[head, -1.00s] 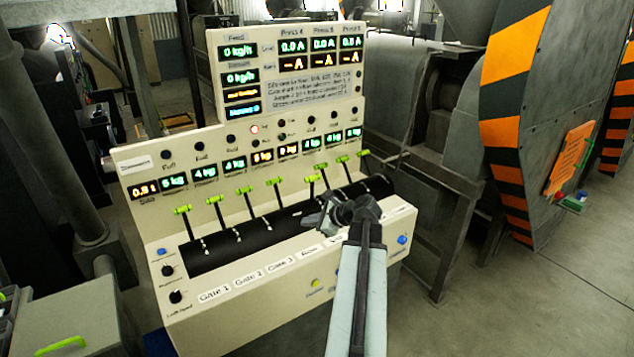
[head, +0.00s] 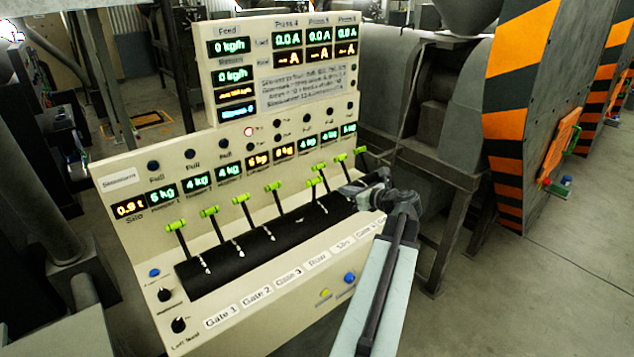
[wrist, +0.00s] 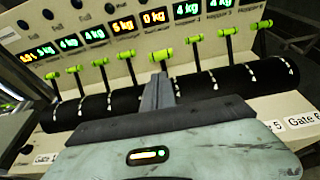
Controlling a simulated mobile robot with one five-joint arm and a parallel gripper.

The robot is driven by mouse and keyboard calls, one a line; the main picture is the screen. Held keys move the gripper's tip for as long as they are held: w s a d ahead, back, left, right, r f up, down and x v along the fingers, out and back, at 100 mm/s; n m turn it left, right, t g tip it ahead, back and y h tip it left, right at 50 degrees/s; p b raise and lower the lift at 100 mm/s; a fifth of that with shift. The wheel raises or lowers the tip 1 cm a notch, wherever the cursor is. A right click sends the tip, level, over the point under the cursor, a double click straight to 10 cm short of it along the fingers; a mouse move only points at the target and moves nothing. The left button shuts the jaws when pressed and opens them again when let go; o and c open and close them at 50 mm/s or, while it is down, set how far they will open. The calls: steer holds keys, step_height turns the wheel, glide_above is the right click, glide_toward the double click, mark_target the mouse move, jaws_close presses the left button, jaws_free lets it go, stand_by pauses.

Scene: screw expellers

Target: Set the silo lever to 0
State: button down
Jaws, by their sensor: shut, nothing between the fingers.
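The silo lever (head: 314,182) has a green T-shaped handle and is the fifth in a row on the control console. Its handle sits lower than its neighbours', tilted toward the console's front. It also shows in the wrist view (wrist: 162,55), straight ahead of my fingertips, which hide its lower stem. The "Silo" label (head: 342,245) is on the front ledge. My gripper (head: 350,190) is shut and empty, right of the silo lever in the head view. In the wrist view its fingers (wrist: 158,88) overlap the stem; I cannot tell whether they touch it.
Other green-handled levers (head: 241,198) stand close on both sides of the silo lever, along a black curved cover (head: 220,262). Lit displays (head: 195,185) line the panel behind. A striped machine (head: 530,110) stands at the right, with open floor in front.

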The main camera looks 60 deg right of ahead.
mark_target(317, 182)
steer(key=b+x, duration=0.4)
steer(key=x, duration=0.9)
steer(key=shift+w+d+f, duration=0.2)
steer(key=shift+w+d, duration=0.1)
